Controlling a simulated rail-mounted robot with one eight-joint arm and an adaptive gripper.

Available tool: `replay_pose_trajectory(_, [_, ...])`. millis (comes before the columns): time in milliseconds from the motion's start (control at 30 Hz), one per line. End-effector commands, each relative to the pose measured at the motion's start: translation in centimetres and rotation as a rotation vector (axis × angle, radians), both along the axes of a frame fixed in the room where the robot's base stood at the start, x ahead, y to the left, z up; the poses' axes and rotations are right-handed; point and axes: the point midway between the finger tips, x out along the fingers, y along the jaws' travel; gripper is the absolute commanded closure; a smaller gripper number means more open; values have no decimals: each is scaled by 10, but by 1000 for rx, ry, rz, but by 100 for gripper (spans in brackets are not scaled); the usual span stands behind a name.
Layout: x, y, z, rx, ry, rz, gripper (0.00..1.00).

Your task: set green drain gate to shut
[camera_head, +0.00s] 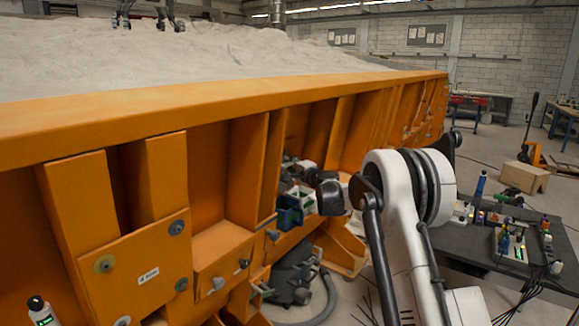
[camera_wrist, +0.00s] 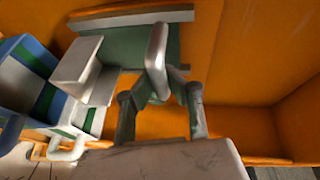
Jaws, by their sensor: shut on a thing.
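The green drain gate (camera_wrist: 120,48) shows in the wrist view as a green plate against the orange wall, with a pale upright handle (camera_wrist: 157,45) on it. My gripper (camera_wrist: 160,92) has one finger on each side of the handle's lower end and is shut on it. The fingers hide part of the lower plate. In the head view my gripper (camera_head: 305,190) reaches into a bay of the orange frame. The gate is small there and mostly hidden behind my wrist and arm. I cannot tell how far the gate is open.
A blue fitting with white and green parts (camera_wrist: 28,75) sits close left of my gripper. Orange ribs (camera_head: 250,165) of the sandbed frame enclose the bay. A dark vacuum-like canister (camera_head: 292,280) stands below. A dark table with tools (camera_head: 480,240) is at right.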

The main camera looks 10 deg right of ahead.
Motion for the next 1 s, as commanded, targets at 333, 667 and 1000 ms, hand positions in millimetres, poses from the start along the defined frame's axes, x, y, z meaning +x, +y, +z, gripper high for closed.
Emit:
replay_pose_trajectory(333, [-1, 0, -3, -3, 1, 2, 67])
replay_pose_trajectory(667, [-10, -4, -2, -2, 0, 1, 67])
replay_pose_trajectory(1000, [-70, -26, -1, -2, 0, 1, 67])
